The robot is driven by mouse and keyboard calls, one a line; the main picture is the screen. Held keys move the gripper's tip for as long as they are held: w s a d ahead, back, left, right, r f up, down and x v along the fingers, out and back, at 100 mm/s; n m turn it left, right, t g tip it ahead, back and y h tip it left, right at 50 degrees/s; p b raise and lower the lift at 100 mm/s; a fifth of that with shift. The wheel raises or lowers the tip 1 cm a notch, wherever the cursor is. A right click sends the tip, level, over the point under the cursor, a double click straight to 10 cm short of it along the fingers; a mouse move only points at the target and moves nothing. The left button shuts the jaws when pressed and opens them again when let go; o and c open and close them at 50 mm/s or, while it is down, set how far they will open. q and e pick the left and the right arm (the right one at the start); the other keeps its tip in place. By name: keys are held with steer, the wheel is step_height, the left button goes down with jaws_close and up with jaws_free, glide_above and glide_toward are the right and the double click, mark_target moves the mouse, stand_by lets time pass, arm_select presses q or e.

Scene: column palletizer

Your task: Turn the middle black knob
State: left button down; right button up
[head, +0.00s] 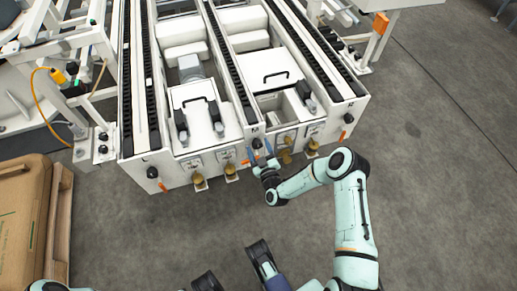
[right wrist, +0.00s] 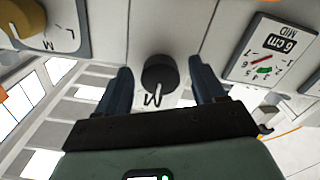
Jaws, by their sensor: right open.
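My right gripper (head: 259,150) is at the panel and open. Its fingers (right wrist: 163,88) stand on either side of the knob, with visible gaps on both sides. No touch shows.
A left black knob (head: 152,172) and a right black knob (head: 348,118) are on the same panel. Several brass-coloured knobs, such as one (head: 231,172), stick out between them. A pallet with a brown carton (head: 22,215) stands at left. The floor (head: 440,190) at right is clear.

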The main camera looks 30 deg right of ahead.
steer(key=c, duration=1.1)
steer(key=shift+o, duration=0.2)
